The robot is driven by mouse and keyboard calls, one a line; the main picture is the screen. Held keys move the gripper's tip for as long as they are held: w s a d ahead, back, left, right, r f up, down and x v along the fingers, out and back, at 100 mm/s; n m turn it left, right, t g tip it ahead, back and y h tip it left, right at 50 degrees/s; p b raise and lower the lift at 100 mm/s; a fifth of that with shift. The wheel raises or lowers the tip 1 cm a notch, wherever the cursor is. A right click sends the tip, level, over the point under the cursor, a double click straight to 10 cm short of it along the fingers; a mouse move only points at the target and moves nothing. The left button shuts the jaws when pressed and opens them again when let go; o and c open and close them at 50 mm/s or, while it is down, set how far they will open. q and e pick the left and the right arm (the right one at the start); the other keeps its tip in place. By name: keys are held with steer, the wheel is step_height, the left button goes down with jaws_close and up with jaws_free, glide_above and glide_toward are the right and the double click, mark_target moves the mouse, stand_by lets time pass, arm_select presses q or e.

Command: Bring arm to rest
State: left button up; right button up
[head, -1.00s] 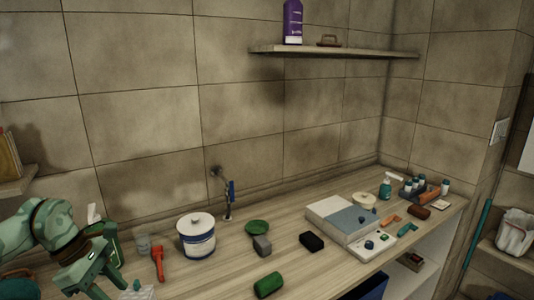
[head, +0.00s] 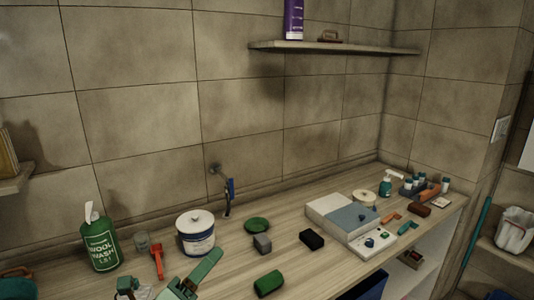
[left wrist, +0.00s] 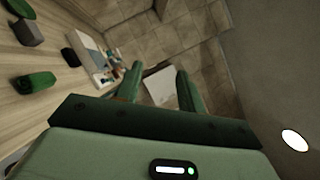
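My left gripper (head: 198,272) is at the bottom edge of the head view, in front of the white tub, with much of the arm cut off. In the left wrist view my left gripper (left wrist: 160,78) has its two green fingers spread apart with nothing held between them. Past the fingers I see the counter on the left and the tiled floor. My right gripper is in neither view.
On the wooden counter (head: 228,272) stand a green wool wash bottle (head: 101,246), a lidded white tub (head: 196,240), a red-handled tool (head: 157,262), a green block (head: 268,283), a black block (head: 312,239) and a grey-white box (head: 330,208). A shelf (head: 350,48) hangs above.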

arm_select(q)
steer(key=s+a+f+n+g+y, duration=0.1)
steer(key=s+a+f+n+y, duration=0.2)
steer(key=a+f+n+y, duration=0.45)
steer(key=s+a+f+n+g+y, duration=0.1)
steer(key=s+a+f+n+y, duration=0.15)
steer(key=a+n+y, duration=0.6)
steer(key=s+a+f+n+g+y, duration=0.1)
steer(key=s+a+f+n+g, duration=0.2)
steer(key=s+f+n+g, duration=0.85)
steer(key=s+d+f+m+h, duration=0.1)
steer(key=s+d+f, duration=0.15)
steer(key=f, duration=0.65)
steer(key=s+d+f+h, duration=0.1)
steer(key=s+f, duration=0.2)
steer(key=f, duration=0.6)
steer(key=s+d+f+m+h, duration=0.1)
steer(key=s+f, duration=0.2)
steer(key=f, duration=0.6)
steer(key=s+f+n+g+h, duration=0.1)
steer(key=s+f+n+g, duration=0.1)
steer(key=s+f, duration=1.2)
steer(key=s+n, duration=0.1)
steer(key=s, duration=0.3)
steer(key=shift+g, duration=0.35)
